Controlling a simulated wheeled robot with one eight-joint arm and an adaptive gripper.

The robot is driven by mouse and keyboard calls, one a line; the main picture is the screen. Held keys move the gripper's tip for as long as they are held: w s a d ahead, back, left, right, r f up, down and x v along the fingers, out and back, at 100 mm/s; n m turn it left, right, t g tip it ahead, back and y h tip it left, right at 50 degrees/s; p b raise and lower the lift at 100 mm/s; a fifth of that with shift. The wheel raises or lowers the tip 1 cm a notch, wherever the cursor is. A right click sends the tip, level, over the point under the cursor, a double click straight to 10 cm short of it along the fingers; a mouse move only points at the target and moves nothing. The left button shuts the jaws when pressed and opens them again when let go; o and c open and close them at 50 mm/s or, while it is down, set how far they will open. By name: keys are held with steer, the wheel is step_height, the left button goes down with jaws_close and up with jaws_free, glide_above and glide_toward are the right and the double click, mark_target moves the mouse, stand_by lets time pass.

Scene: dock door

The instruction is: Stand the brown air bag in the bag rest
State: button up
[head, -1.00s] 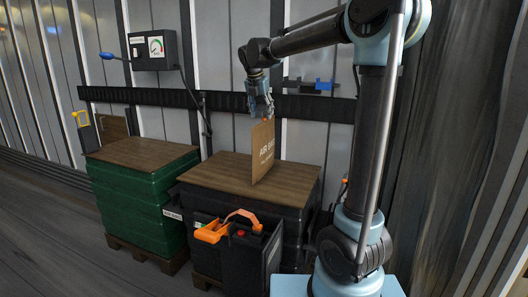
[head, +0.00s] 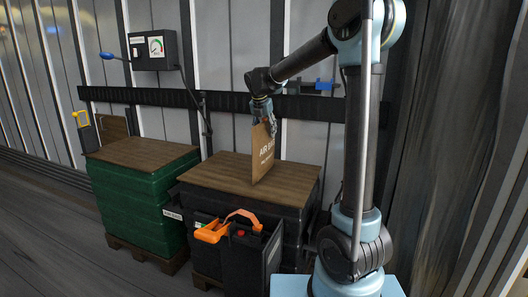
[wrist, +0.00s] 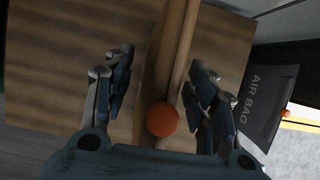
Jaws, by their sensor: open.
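The brown air bag (head: 264,158) stands upright on the wooden top of the black-sided stack (head: 235,180), its lettered face visible in the head view. My gripper (head: 263,117) is above its upper edge, pointing down. In the wrist view the bag (wrist: 183,45) shows nearly edge-on between my open fingers (wrist: 160,95), with an orange round valve (wrist: 163,119) on its near end. Gaps show between both fingers and the bag. I cannot make out a separate bag rest; the bag's foot is partly hidden in the wrist view.
A black case with an orange tool (head: 213,231) is in front. A green stack (head: 140,195) stands left. A gauge box (head: 153,50) and black rail (head: 225,103) are on the wall.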

jaws_close()
steer(key=shift+r, duration=0.15)
step_height(320, 180, up, 10)
steer(key=shift+f, duration=0.1)
stand_by(0.6)
